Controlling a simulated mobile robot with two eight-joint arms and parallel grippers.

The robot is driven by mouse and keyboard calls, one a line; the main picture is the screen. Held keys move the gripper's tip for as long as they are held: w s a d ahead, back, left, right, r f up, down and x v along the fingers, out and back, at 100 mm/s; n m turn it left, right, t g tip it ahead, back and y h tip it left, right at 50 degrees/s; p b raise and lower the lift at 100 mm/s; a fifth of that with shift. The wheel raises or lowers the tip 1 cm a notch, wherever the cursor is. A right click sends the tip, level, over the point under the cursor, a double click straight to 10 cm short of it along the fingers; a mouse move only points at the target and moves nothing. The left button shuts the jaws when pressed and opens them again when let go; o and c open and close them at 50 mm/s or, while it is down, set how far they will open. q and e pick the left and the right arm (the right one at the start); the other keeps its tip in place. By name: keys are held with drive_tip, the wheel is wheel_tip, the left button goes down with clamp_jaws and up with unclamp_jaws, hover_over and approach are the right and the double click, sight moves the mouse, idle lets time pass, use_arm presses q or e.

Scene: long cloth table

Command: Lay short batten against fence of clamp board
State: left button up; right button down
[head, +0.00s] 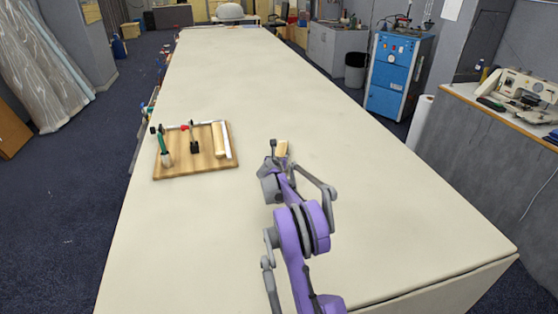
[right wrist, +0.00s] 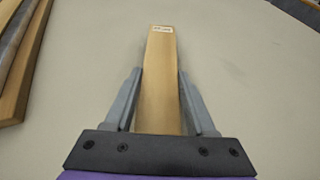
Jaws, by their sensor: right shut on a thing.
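The clamp board (head: 196,165) is a wooden board on the table, left of my right arm in the head view. A white fence (head: 228,142) runs along its right side, with a white strip also along its far side. My right gripper (head: 277,163) is shut on a wooden batten (head: 282,148), to the right of the board and apart from it. In the right wrist view the batten (right wrist: 160,75) points away between the fingers, with a small white label near its far end. My left gripper is not in view.
Another pale wooden piece (head: 217,141) lies on the board just left of the fence. A green-handled clamp (head: 165,153) and a black clamp (head: 194,140) stand on the board. The long table (head: 255,80) is clear beyond the board and between board and gripper.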

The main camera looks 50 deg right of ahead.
drive_tip(key=shift+w+f, duration=0.1)
drive_tip(key=shift+f, duration=0.7)
drive_tip(key=shift+c, duration=1.1)
unclamp_jaws()
drive_tip(key=shift+f, duration=0.1)
